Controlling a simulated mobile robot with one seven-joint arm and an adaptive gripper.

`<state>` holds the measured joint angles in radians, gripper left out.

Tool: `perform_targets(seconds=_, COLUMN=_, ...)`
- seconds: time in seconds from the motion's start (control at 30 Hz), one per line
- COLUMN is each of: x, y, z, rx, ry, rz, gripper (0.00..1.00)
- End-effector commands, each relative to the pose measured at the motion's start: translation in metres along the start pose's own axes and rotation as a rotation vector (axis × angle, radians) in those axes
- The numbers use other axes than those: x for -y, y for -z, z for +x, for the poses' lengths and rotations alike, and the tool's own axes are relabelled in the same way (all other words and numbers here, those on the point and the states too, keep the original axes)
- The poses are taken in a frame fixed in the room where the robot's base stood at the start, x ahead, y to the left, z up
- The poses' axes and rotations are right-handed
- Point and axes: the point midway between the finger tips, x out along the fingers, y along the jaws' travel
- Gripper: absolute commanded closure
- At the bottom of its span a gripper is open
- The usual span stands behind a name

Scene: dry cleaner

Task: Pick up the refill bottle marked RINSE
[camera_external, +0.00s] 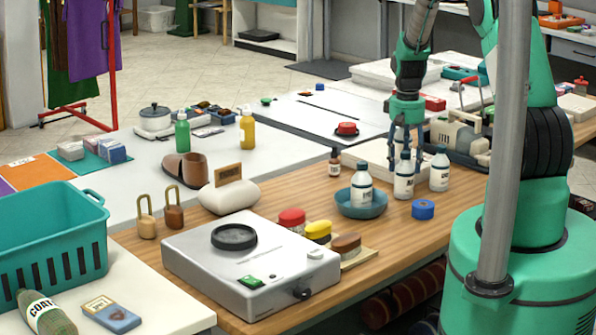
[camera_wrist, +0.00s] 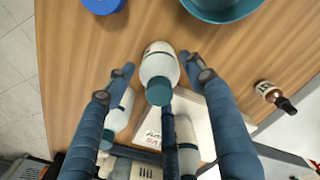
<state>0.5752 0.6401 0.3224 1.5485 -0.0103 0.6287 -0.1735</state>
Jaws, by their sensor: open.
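White bottles with teal caps stand on the wooden counter; their label words are too small to read. One bottle (camera_external: 404,180) stands under my gripper (camera_external: 406,153), another (camera_external: 439,170) to its right, and a third (camera_external: 361,187) in a blue bowl (camera_external: 371,209). In the wrist view, a bottle (camera_wrist: 160,68) stands between the open fingers of my gripper (camera_wrist: 156,66), cap towards the camera. No clear grip on it shows. Another bottle (camera_wrist: 118,112) is beside the left finger, and one more (camera_wrist: 187,140) is partly hidden behind the middle finger. Which is marked RINSE I cannot tell.
A blue tape roll (camera_external: 423,209) lies in front of the bottles. A small brown bottle (camera_external: 335,163) stands behind the bowl. A white tray (camera_external: 375,154) and a beige machine (camera_external: 458,133) are behind. Brushes (camera_external: 318,231) and a grey device (camera_external: 250,262) lie to the left.

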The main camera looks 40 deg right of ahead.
Motion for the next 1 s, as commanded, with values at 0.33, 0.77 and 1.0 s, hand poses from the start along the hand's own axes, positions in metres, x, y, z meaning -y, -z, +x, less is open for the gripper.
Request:
perform_targets(seconds=0.33, x=0.001, y=-0.002, z=0.015, rx=0.004, ry=0.001, rz=0.0, gripper=0.46)
perform_targets(seconds=0.77, x=0.001, y=-0.003, z=0.052, rx=0.001, ry=0.0, rz=0.0, gripper=0.46)
perform_targets(seconds=1.0, x=0.001, y=-0.003, z=0.052, rx=0.001, ry=0.0, rz=0.0, gripper=0.46)
